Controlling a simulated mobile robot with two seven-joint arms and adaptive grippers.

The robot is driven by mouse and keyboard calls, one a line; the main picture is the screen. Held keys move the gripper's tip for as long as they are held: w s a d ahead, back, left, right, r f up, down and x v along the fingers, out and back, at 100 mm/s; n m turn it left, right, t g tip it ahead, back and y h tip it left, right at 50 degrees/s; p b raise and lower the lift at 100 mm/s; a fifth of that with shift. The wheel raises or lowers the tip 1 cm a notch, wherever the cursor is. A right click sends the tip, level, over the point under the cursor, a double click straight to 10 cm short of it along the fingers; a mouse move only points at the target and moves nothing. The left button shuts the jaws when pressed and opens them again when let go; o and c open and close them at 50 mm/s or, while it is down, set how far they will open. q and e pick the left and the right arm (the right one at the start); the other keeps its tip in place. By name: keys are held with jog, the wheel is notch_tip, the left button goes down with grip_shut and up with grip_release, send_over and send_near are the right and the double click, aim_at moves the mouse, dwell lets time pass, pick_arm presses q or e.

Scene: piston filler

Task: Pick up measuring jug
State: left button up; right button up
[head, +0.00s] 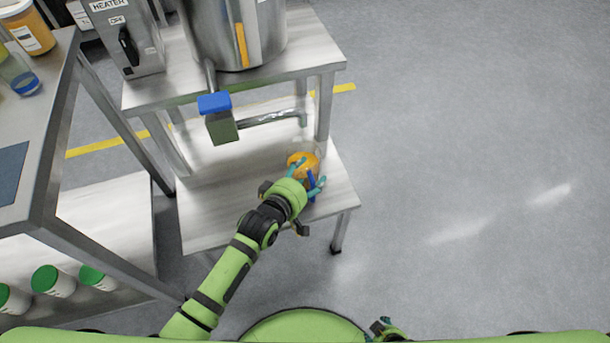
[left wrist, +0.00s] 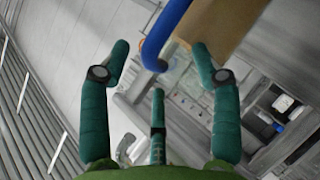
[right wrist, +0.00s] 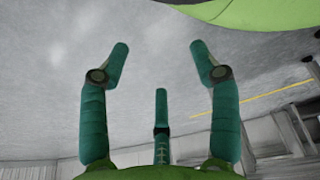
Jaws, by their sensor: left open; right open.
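The measuring jug (head: 303,160), with orange contents and a blue handle, stands on the lower metal shelf near its right side. My left gripper (head: 309,175) is open at the jug, its fingers by the blue handle and partly hiding the jug. In the left wrist view the blue handle (left wrist: 163,38) lies between the tips of the open fingers (left wrist: 158,55), with the tan-orange jug body (left wrist: 218,22) behind it. I cannot tell whether any finger touches it. My right gripper (head: 381,327) is open and empty at the bottom edge, away from the jug; its fingers show in the right wrist view (right wrist: 157,60).
Above the lower shelf (head: 215,215) hang a blue-topped valve (head: 216,103) and a pipe (head: 270,118) from the steel tank (head: 235,35). A heater box (head: 125,40) stands beside the tank. A steel table (head: 55,130) is at the left. The floor at right is clear.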

pick_arm(q)
jog(key=c, duration=1.1)
grip_shut()
jog(key=shift+s, duration=0.1)
jog(key=shift+r, duration=0.2)
pick_arm(e)
jog(key=shift+s+a, duration=0.2)
jog(key=shift+s, duration=0.15)
